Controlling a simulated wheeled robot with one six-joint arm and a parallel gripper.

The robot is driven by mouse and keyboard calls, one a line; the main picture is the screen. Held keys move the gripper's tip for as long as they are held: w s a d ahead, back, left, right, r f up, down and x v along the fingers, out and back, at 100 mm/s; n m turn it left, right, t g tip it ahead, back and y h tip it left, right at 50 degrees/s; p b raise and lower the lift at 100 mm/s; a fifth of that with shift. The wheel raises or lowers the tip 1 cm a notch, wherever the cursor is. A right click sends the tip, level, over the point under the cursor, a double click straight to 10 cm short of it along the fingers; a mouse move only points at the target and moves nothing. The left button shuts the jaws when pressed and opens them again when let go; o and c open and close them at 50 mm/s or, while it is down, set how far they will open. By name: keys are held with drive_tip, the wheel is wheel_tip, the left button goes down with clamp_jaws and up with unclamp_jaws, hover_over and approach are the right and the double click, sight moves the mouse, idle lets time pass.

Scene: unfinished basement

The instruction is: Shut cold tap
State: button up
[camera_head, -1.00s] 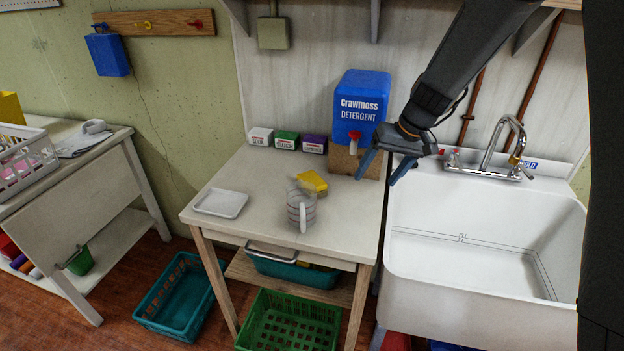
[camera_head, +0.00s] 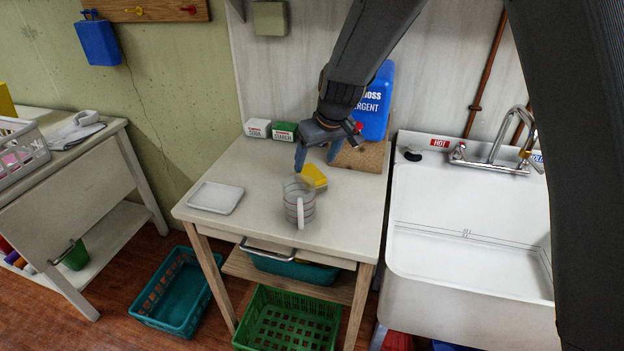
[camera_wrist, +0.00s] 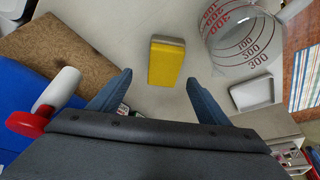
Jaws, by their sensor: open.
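The chrome faucet (camera_head: 493,150) stands at the back of the white sink, on the right in the head view. Its left handle (camera_head: 457,150) is by the red HOT label (camera_head: 440,143). The cold side, by a blue label (camera_head: 538,157), is partly hidden behind my dark body. I cannot tell how the cold tap is turned. My gripper (camera_head: 316,162) is open and empty over the table, well left of the faucet. In the wrist view my gripper (camera_wrist: 158,82) points toward a yellow sponge (camera_wrist: 167,64), not touching it as far as I can see.
The table also holds a glass measuring jug (camera_head: 299,203), a white tray (camera_head: 215,197), small boxes (camera_head: 284,131) and a blue detergent container (camera_head: 378,95) with a red-and-white spigot (camera_wrist: 45,105). The sink basin (camera_head: 465,215) looks empty. Baskets (camera_head: 180,290) lie below.

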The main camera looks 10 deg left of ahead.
sight(311, 173)
drive_tip(key=x, duration=0.1)
drive_tip(key=p+x, duration=0.1)
drive_tip(key=x, duration=0.1)
drive_tip(key=s+p+x, duration=0.1)
drive_tip(key=x, duration=0.1)
drive_tip(key=shift+a+f, duration=0.15)
drive_tip(key=shift+f, duration=0.05)
drive_tip(key=shift+w+a+f, duration=0.1)
drive_tip(key=shift+w+f, duration=0.2)
drive_tip(key=shift+f, duration=0.35)
drive_tip(key=c, duration=1.2)
